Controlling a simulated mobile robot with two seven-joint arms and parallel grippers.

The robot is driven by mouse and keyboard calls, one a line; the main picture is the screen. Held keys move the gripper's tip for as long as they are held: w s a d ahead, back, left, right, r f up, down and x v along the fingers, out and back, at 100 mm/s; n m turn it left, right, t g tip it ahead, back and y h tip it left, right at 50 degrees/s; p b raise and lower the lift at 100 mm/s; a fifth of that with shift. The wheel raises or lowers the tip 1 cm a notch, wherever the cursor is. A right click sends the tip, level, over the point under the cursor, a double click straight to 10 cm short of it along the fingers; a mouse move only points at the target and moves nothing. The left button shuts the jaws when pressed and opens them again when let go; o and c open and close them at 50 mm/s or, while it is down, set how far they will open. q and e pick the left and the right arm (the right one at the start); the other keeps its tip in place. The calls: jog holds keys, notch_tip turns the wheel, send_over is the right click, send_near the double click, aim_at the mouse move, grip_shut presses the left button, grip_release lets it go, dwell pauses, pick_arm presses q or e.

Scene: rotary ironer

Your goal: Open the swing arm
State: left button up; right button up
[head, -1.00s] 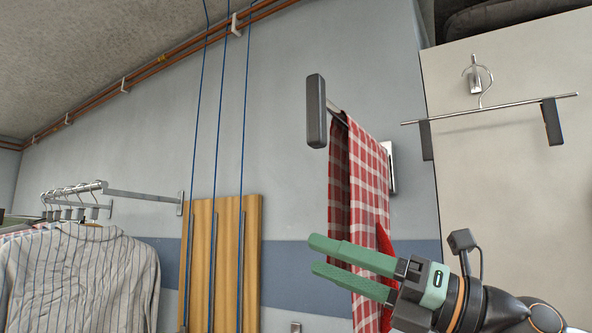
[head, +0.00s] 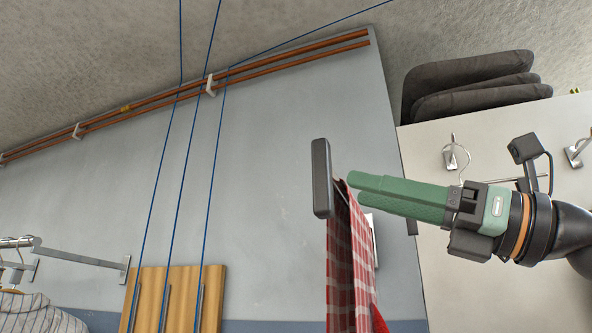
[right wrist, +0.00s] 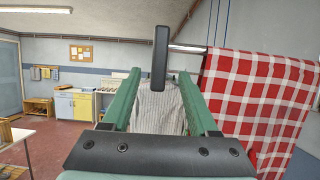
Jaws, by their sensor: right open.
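The swing arm sticks out from the grey wall as a bar with a dark upright end piece (head: 322,178); a red and white checked cloth (head: 350,265) hangs over it. My right gripper (head: 352,186) is just right of the end piece, near the cloth's top, and is open. In the right wrist view the end piece (right wrist: 160,58) shows between the open fingers (right wrist: 161,80), with the silver bar (right wrist: 188,48) running right into the cloth (right wrist: 262,95). I cannot tell whether fingers touch it; the jaws hold nothing. My left gripper is out of view.
A pale cabinet (head: 460,270) stands at the right with dark cushions (head: 475,85) on top and hooks on its front. Blue cords (head: 165,200) pass a wooden board (head: 178,295) at the left. A striped shirt (head: 38,315) hangs lower left.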

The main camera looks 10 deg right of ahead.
aim_at(314, 179)
jog(key=p+x, duration=0.3)
jog(key=x, duration=0.6)
jog(key=shift+a+r, duration=0.1)
jog(key=shift+a, duration=0.05)
jog(key=shift+w+a, duration=0.25)
grip_shut()
dwell(0.9)
